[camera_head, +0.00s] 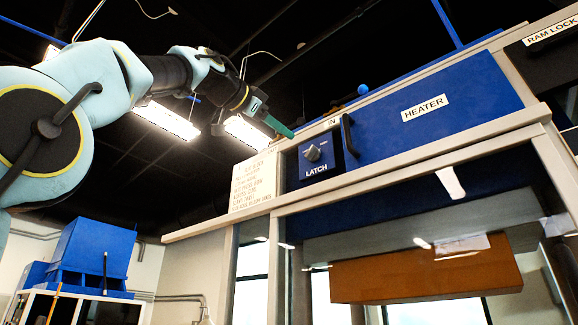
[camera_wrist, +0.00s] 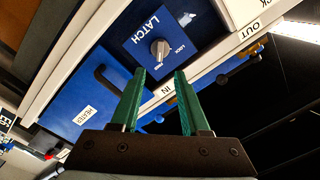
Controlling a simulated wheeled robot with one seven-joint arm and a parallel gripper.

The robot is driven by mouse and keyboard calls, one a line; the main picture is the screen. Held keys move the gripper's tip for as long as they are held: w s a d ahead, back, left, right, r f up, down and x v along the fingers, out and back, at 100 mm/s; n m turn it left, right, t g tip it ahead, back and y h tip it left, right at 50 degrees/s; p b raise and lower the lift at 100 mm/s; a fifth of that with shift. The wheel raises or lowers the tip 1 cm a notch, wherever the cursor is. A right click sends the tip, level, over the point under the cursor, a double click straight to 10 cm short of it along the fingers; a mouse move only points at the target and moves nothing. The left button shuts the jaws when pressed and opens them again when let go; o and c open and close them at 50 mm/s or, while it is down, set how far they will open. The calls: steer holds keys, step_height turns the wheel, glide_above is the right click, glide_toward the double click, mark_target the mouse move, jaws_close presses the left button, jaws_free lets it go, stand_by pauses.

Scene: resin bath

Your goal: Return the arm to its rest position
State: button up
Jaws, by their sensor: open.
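My gripper (camera_head: 283,129) is raised high at the left of the blue heater front and points toward it. In the wrist view its two green fingers (camera_wrist: 157,100) are apart with nothing between them. The latch panel (camera_head: 320,156) with its grey knob (camera_head: 312,152) lies to the right of the fingertips in the head view. In the wrist view the knob (camera_wrist: 160,48) shows beyond the fingertips, apart from them. My arm is stretched out across the upper left of the head view.
The blue heater panel (camera_head: 434,108) has a black handle (camera_head: 349,135). A white sign (camera_head: 252,182) stands left of the latch. An orange-brown block (camera_head: 425,272) shows behind the frame below. Blue bins (camera_head: 91,254) stand at lower left. The space left of the machine looks open.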

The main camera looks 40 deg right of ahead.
steer(key=shift+a, duration=0.2)
stand_by(0.5)
steer(key=w+a+f+n+t+y+p, duration=0.15)
steer(key=w+f+n+y, duration=0.3)
steer(key=w+f, duration=0.9)
steer(key=w+a+f+n+t+y+p, duration=0.1)
steer(key=w+a+f+n+t+y, duration=0.2)
steer(key=w+f+n, duration=0.95)
steer(key=s+a+f+g+y+p, duration=0.1)
steer(key=a+f+y, duration=0.1)
steer(key=a+f, duration=0.7)
steer(key=s+a+f+n+g+y, duration=0.1)
steer(key=a+f+g+y, duration=0.2)
steer(key=f, duration=1.1)
steer(key=s+a+f+y+p, duration=0.1)
steer(key=a+f+y, duration=0.1)
steer(key=a+f, duration=0.75)
steer(key=s+a+f+n+g+y, duration=0.1)
steer(key=s+a+f+n, duration=0.1)
steer(key=s+a+f, duration=0.4)
steer(key=s+a+f+n+g+y, duration=0.1)
steer(key=s+a+f, duration=0.4)
steer(key=s+f, duration=0.5)
steer(key=shift+a+f+n+g+y+p, duration=0.4)
steer(key=shift+n+g, duration=0.35)
steer(key=shift+n, duration=0.25)
